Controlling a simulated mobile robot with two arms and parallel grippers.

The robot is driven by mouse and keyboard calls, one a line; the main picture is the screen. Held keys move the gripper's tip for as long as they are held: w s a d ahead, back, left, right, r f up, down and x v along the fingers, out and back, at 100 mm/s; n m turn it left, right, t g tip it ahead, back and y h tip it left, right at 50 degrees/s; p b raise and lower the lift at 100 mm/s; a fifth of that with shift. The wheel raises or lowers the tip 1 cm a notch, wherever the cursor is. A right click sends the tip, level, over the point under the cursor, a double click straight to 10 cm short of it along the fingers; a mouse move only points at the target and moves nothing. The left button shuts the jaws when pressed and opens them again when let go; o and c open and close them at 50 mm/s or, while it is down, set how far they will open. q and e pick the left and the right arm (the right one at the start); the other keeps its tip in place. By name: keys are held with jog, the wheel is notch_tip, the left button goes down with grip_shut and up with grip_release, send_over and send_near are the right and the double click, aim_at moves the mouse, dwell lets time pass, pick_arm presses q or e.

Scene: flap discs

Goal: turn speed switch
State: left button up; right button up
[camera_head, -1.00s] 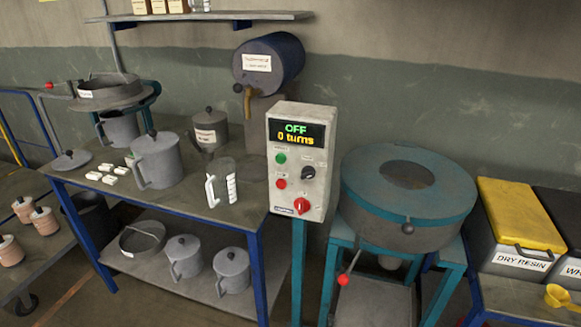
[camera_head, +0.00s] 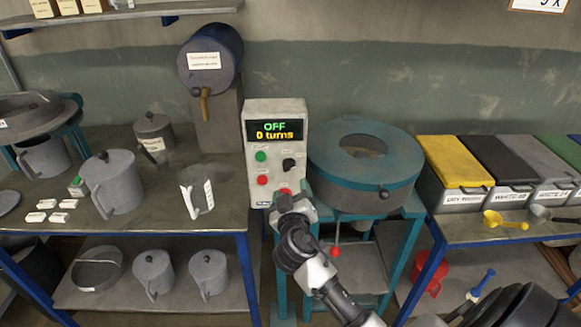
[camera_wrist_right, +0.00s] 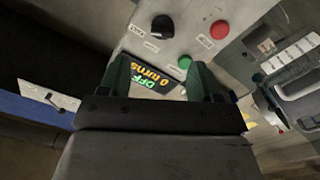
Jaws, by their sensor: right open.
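The control box (camera_head: 253,113) stands on a post, its display (camera_head: 276,131) reading OFF and 0 turns. A red switch (camera_head: 284,191) at the bottom is partly hidden by my right gripper (camera_head: 287,199). In the right wrist view the box is upside down, with the black knob (camera_wrist_right: 162,27) ahead of the open, empty fingers (camera_wrist_right: 157,82) and the display between them. My left gripper is not in view.
A round teal-topped machine (camera_head: 322,165) stands close to the right of the box. A glass measuring jug (camera_head: 197,190) and grey pot (camera_head: 120,185) are on the left table. Lidded bins (camera_head: 452,163) stand on the right table.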

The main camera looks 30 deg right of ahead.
aim_at(289, 169)
jog(key=p+x, duration=0.1)
jog(key=x, duration=0.8)
jog(key=shift+w+f+p, duration=0.1)
jog(key=shift+w+p, duration=0.25)
jog(key=shift+w, duration=0.05)
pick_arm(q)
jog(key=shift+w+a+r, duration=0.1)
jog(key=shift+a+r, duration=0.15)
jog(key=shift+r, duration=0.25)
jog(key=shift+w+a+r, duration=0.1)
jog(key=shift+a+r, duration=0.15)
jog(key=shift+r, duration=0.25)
pick_arm(e)
jog(key=c, duration=0.9)
